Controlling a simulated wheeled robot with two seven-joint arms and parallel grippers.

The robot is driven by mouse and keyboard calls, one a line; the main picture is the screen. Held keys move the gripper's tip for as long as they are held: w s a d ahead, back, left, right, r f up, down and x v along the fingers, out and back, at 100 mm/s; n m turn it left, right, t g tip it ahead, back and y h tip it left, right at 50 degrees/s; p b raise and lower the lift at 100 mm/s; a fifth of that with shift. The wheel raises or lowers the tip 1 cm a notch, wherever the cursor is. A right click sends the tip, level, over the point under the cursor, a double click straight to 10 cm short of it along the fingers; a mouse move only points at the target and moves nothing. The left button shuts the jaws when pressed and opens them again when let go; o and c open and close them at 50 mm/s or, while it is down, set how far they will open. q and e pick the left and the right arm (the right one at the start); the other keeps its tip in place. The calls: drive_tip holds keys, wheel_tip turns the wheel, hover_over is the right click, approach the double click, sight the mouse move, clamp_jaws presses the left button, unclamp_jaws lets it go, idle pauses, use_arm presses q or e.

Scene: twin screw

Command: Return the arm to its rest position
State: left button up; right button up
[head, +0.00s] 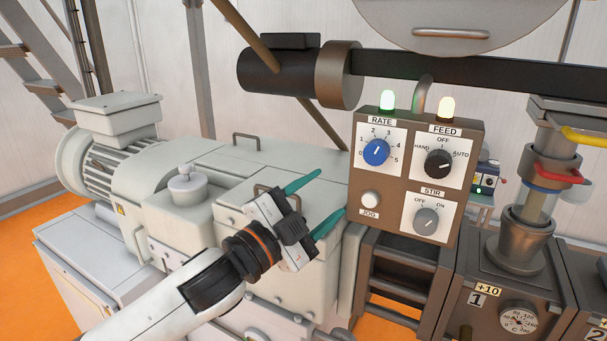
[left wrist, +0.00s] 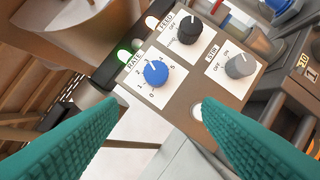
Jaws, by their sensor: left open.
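My left gripper (head: 331,192) is open and empty, with its two teal fingers spread. It hangs in front of the pale machine housing, just left of the control panel (head: 384,198), and touches no knob that I can see. In the left wrist view the gripper (left wrist: 161,100) frames the panel's lower edge between its fingers. The panel carries a blue RATE knob (head: 376,152), a black FEED knob (head: 438,163), a grey STIR knob (head: 426,221) and a white JOG button (head: 371,200). My right gripper is not in view.
A green lamp (head: 388,101) and a pale yellow lamp (head: 447,108) glow atop the panel. A dark horizontal barrel (head: 480,72) runs above it. The pale motor housing (head: 180,170) lies behind my left arm. A funnel-like port (head: 520,240) and gauge (head: 519,320) stand at right.

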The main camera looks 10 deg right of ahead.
use_arm(q)
drive_tip(key=s+a+f+n+y, duration=0.25)
drive_tip(key=a+f+n, duration=0.2)
drive_tip(key=f, duration=0.35)
drive_tip(key=s+a+f+n+g+y, duration=0.1)
drive_tip(key=a+f+n+y, duration=0.35)
drive_tip(key=f, duration=0.35)
drive_tip(key=s+a+f+n+y, duration=0.25)
drive_tip(key=a+f+n, duration=0.2)
drive_tip(key=f, duration=0.45)
drive_tip(key=s+a+f+n+g+y, duration=0.35)
drive_tip(key=s+a+f, duration=0.35)
drive_tip(key=s, duration=0.4)
drive_tip(key=s+a+f+n+g+y, duration=0.2)
drive_tip(key=s+a+f+g, duration=0.3)
drive_tip(key=s+a+f, duration=0.45)
wheel_tip(320, 180, down, 27)
drive_tip(key=s+d+g+b, duration=0.1)
drive_tip(key=s+d+b, duration=0.1)
drive_tip(key=d+b, duration=0.1)
drive_tip(key=s+a+f+g+b, duration=0.1)
drive_tip(key=s+a+f, duration=0.2)
drive_tip(key=s+f, duration=1.3)
drive_tip(key=shift+a+f+y, duration=0.2)
drive_tip(key=shift+f+y, duration=0.1)
drive_tip(key=shift+f, duration=0.45)
